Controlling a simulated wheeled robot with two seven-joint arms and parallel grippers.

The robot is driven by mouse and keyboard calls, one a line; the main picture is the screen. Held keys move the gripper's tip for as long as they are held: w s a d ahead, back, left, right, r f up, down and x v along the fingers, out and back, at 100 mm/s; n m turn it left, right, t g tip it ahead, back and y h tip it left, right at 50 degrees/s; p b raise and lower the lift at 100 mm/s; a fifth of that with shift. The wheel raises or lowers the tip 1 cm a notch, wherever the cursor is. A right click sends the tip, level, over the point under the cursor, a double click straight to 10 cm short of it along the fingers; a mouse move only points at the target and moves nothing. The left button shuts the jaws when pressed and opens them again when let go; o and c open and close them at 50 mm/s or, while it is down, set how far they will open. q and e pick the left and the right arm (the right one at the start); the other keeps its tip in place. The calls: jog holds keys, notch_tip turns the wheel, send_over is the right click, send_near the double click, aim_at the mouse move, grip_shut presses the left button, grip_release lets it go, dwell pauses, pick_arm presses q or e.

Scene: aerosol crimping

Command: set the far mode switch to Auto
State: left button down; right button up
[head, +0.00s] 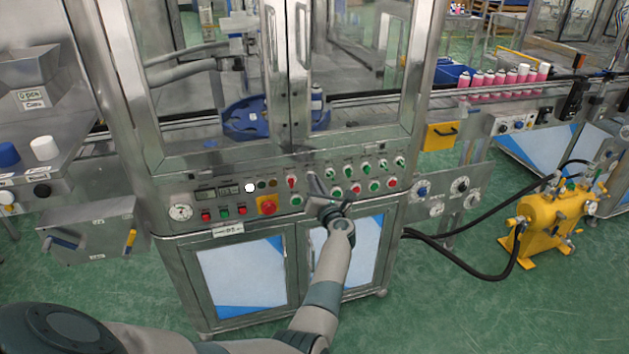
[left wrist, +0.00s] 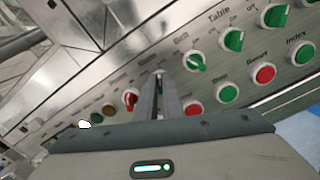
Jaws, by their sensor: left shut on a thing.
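My left gripper (head: 316,182) reaches up to the front control panel (head: 240,187) of the glass-doored machine. In the left wrist view its two narrow fingers (left wrist: 166,82) are close together at the panel, shut on a switch knob under a small label that seems to read Mode. The fingers hide nearly all of this knob, so I cannot tell which way it points. A red rotary switch (left wrist: 131,98) sits just left of the fingers, and a green rotary switch (left wrist: 196,62) just right. My right gripper is not in view.
Round buttons sit close below the fingers, among them a green one (left wrist: 228,93) and a red one (left wrist: 263,73). A red emergency stop on yellow (head: 267,205) is left of the gripper. A yellow pump unit (head: 550,222) with black hoses stands at right.

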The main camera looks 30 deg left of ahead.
pick_arm(q)
jog(key=shift+m, duration=0.7)
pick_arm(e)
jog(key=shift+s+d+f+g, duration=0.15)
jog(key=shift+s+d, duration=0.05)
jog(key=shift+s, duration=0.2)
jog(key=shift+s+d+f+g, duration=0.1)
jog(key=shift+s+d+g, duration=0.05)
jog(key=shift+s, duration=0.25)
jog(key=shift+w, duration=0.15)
pick_arm(q)
jog(key=c, duration=1.9)
grip_release()
jog(key=shift+w, duration=0.1)
jog(key=shift+d, duration=0.1)
